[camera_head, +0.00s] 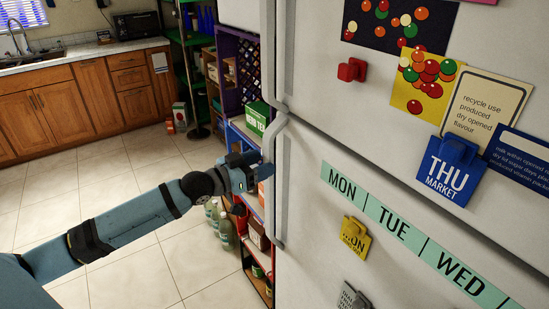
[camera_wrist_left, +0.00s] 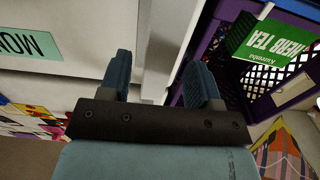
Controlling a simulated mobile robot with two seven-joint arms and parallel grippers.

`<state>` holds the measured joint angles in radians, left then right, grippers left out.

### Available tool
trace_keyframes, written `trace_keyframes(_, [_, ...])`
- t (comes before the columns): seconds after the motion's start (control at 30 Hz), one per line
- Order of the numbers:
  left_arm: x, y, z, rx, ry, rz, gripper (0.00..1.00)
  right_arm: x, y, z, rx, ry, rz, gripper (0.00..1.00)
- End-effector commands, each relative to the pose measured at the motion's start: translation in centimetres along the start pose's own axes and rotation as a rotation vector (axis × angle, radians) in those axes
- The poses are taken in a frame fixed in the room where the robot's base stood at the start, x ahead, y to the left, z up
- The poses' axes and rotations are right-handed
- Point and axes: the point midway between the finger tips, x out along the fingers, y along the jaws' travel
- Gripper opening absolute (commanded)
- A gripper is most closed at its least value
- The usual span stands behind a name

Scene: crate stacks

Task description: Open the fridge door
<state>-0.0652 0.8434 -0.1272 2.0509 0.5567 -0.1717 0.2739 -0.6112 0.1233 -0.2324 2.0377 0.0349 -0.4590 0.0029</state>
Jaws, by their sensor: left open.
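The white fridge (camera_head: 335,240) fills the right side of the head view, with an upper and a lower door. The lower door's grey vertical handle (camera_head: 279,200) runs along its left edge, and the upper door's handle (camera_head: 268,60) is above it. My left gripper (camera_head: 258,174) is open at the upper part of the lower handle. In the left wrist view, the pale handle (camera_wrist_left: 166,50) shows between the two spread fingers of the gripper (camera_wrist_left: 157,75). I cannot tell whether either finger touches it. My right gripper is not in view.
A purple crate (camera_head: 232,75) and shelves with a green herb tea box (camera_head: 257,116) stand close left of the fridge. Bottles (camera_head: 226,232) stand on the floor below. Magnets and notes cover the fridge doors. The tiled floor (camera_head: 130,190) at left is clear.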

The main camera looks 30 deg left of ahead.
Motion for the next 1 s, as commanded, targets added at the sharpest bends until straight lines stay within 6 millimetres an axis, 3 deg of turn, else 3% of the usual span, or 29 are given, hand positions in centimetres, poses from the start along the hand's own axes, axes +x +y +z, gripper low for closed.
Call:
trace_keyframes(0.3, [4.0, 0.0, 0.0, -0.001, 0.001, 0.000, 0.57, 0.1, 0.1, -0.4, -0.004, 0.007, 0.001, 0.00])
trace_keyframes(0.7, [4.7, 0.0, 0.1, 0.000, -0.001, 0.000, 0.57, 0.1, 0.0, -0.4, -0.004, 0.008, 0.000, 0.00])
trace_keyframes(0.73, [4.7, 0.0, 0.1, 0.000, -0.001, 0.000, 0.55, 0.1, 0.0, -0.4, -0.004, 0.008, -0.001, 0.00])
trace_keyframes(0.97, [4.7, 0.0, 0.1, 0.000, -0.001, 0.000, 0.02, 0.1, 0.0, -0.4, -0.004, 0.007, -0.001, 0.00])
trace_keyframes(1.0, [4.7, 0.0, 0.0, 0.000, -0.001, 0.000, 0.00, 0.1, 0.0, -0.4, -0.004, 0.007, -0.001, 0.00])
